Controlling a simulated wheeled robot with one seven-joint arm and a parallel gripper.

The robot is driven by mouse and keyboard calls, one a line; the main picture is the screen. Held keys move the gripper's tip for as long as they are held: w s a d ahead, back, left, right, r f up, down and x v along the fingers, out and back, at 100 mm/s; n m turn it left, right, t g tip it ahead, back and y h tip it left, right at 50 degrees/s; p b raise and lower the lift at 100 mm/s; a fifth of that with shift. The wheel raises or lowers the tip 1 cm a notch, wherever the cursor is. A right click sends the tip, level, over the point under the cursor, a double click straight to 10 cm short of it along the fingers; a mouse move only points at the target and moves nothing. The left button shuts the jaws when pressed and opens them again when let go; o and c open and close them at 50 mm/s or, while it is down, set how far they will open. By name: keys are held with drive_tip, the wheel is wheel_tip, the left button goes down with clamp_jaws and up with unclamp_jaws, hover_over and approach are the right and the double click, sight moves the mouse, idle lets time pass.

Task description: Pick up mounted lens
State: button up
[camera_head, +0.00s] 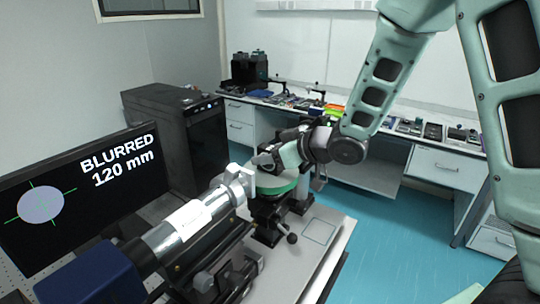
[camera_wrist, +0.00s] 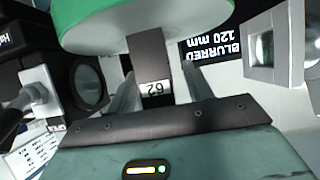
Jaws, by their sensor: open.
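A large pale disc with a green rim (camera_head: 275,186), which looks like the mounted lens, stands on a black mount beyond the silver tube. In the wrist view the disc (camera_wrist: 140,22) fills the top, and a dark stem with a white "62" label (camera_wrist: 153,88) runs down from it. My gripper (camera_wrist: 160,92) is open, with one finger on each side of the stem in that view. I cannot tell whether either finger touches it. In the head view my wrist is close above and behind the disc, and the fingertips are hard to make out.
A silver tube (camera_head: 190,220) with a blue end lies in front left. A black monitor (camera_head: 75,195) reads "BLURRED 120 mm". A black cabinet (camera_head: 170,130) stands behind. A square metal-framed optic (camera_wrist: 277,48) is close on the right in the wrist view. Blue floor (camera_head: 400,240) is open at right.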

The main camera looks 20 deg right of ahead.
drive_tip(key=shift+x, duration=0.85)
clamp_jaws()
drive_tip(key=shift+r, duration=0.1)
